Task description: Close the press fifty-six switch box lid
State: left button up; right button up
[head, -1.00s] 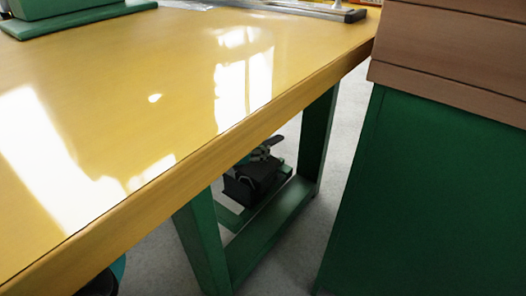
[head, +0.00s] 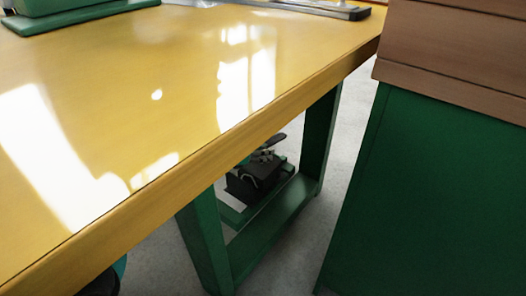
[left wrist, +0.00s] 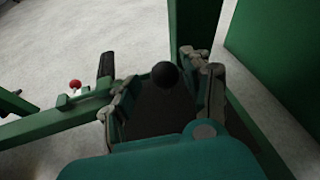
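My left gripper (left wrist: 160,80) shows in the left wrist view with its two grey fingers spread apart. A round black knob (left wrist: 165,75) shows between them, with a visible gap to the left finger. A dark surface lies below the knob; whether it is the switch box lid cannot be told. In the head view a small black box-like thing (head: 252,185) with grey parts on top sits under the table, beside the green legs. These parts are too small to tell the lid or my gripper apart. My right gripper is not in view.
The yellow tabletop (head: 150,95) overhangs the space below. Green table legs (head: 207,240) and a low beam (head: 265,220) frame the black thing. A green cabinet (head: 430,190) stands at right. A red knob (left wrist: 75,85) shows at left in the wrist view.

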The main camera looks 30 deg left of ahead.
pick_arm(q)
jog(key=shift+w+d+r, duration=0.1)
jog(key=shift+w+d, duration=0.05)
jog(key=shift+d, duration=0.05)
jog(key=shift+r, duration=0.1)
jog(key=v, duration=1.2)
jog(key=shift+a, duration=0.1)
